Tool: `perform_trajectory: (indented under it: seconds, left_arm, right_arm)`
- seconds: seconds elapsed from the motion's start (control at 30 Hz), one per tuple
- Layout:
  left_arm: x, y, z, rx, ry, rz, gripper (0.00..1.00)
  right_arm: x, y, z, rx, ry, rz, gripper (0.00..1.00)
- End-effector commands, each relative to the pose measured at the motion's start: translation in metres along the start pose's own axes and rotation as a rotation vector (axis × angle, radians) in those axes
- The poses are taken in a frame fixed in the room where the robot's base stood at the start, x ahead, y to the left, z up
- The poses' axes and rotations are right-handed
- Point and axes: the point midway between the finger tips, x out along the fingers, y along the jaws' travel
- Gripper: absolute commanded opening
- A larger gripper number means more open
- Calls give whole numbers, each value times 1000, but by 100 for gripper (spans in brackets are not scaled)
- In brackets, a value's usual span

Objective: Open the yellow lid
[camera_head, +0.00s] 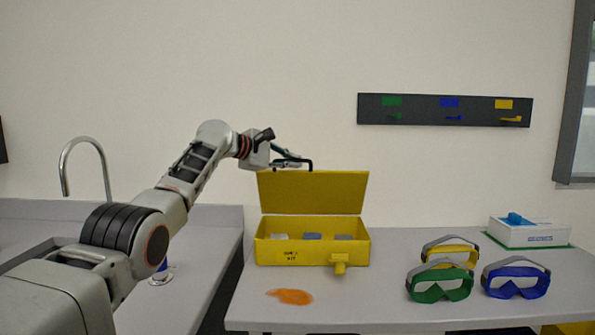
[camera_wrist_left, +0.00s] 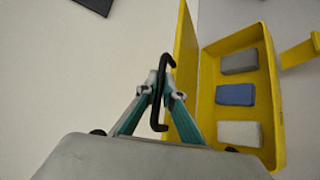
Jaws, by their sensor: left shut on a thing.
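The yellow lid (camera_head: 312,193) stands raised, close to upright, at the back of the yellow box (camera_head: 312,255) in the head view. The lid also shows edge-on in the left wrist view (camera_wrist_left: 187,65). A black handle (camera_wrist_left: 162,90) sits at the lid's top edge. My left gripper (camera_head: 292,163) is shut on this handle, with its fingers on either side of it in the left wrist view (camera_wrist_left: 160,97). The open box holds a grey block (camera_wrist_left: 239,61), a blue block (camera_wrist_left: 235,95) and a white block (camera_wrist_left: 239,133). My right gripper is not in view.
An orange spill (camera_head: 290,296) lies on the counter in front of the box. Green goggles (camera_head: 440,290), blue goggles (camera_head: 516,286) and yellow goggles (camera_head: 450,252) lie to the right. A white box (camera_head: 530,234) stands behind them. A rack (camera_head: 430,110) hangs on the wall.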

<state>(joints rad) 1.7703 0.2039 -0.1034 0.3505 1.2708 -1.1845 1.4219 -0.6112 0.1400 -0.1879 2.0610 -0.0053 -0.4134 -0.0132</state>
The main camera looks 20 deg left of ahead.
Motion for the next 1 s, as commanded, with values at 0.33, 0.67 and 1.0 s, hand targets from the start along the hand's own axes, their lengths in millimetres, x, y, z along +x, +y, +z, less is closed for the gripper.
perform_trajectory:
  seconds: [0.33, 0.67, 1.0]
  left_arm:
    - [-1, 0, -4, -17, 0, -19, 0]
    - [-2, 2, -4, -16, 0, -18, 0]
    - [-2, 2, -4, -15, 0, -17, 25]
  right_arm:
    - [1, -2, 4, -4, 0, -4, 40]
    - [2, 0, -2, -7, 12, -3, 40]
    - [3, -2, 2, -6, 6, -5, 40]
